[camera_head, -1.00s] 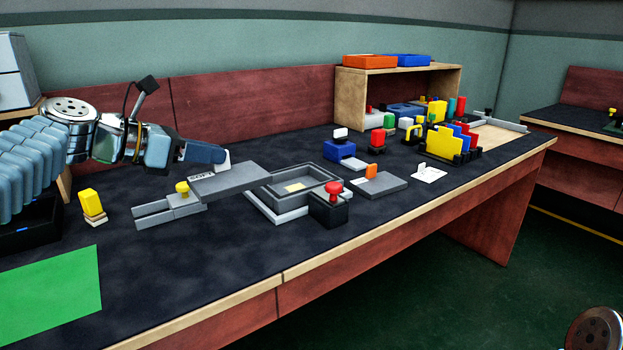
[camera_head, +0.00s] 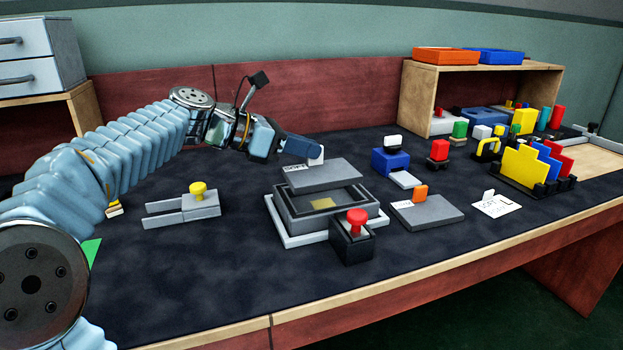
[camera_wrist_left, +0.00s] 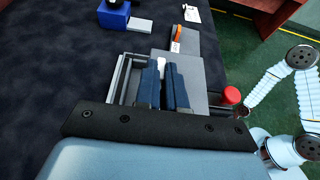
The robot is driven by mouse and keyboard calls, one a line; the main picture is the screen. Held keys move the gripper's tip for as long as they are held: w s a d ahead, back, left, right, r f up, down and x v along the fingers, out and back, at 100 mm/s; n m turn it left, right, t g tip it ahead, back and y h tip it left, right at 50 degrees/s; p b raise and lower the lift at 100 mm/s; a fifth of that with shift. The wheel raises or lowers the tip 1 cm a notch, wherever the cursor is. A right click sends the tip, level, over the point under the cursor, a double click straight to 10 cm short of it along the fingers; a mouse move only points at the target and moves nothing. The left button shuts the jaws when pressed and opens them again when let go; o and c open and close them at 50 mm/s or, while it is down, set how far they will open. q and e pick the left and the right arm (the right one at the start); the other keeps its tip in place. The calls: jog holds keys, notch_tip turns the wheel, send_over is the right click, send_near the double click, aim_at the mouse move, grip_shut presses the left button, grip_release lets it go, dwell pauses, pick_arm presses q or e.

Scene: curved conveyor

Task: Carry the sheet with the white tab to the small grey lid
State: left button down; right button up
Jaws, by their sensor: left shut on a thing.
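My left gripper (camera_head: 315,152) is shut on the white tab of a flat grey plate (camera_head: 325,174), marked with a lettered label. The plate hangs over the back of an open grey tray (camera_head: 292,225), apparently clear of it. In the left wrist view the fingers (camera_wrist_left: 168,85) hide most of the tab, and the plate (camera_wrist_left: 192,75) covers part of the tray. A smaller grey lid with an orange tab (camera_head: 427,210) lies to the right. Beyond it lies a thin white sheet with a white upright tab (camera_head: 497,206).
A black block with a red knob (camera_head: 352,240) stands at the tray's front right corner. A blue block (camera_head: 391,163) stands behind the smaller lid. Grey bars with a yellow knob (camera_head: 199,200) lie left. Coloured pieces in a black rack (camera_head: 535,185) stand right. Front centre-left is clear.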

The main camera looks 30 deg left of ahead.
pick_arm(q)
jog(key=w+f, duration=0.1)
jog(key=f, duration=0.1)
jog(key=w+a+f, duration=0.1)
jog(key=w+f, duration=0.1)
jog(key=shift+w+f+b, duration=0.2)
jog(key=shift+f+b, duration=0.65)
jog(key=shift+f, duration=0.95)
jog(key=shift+f, duration=0.1)
jog(key=c, duration=1.2)
grip_release()
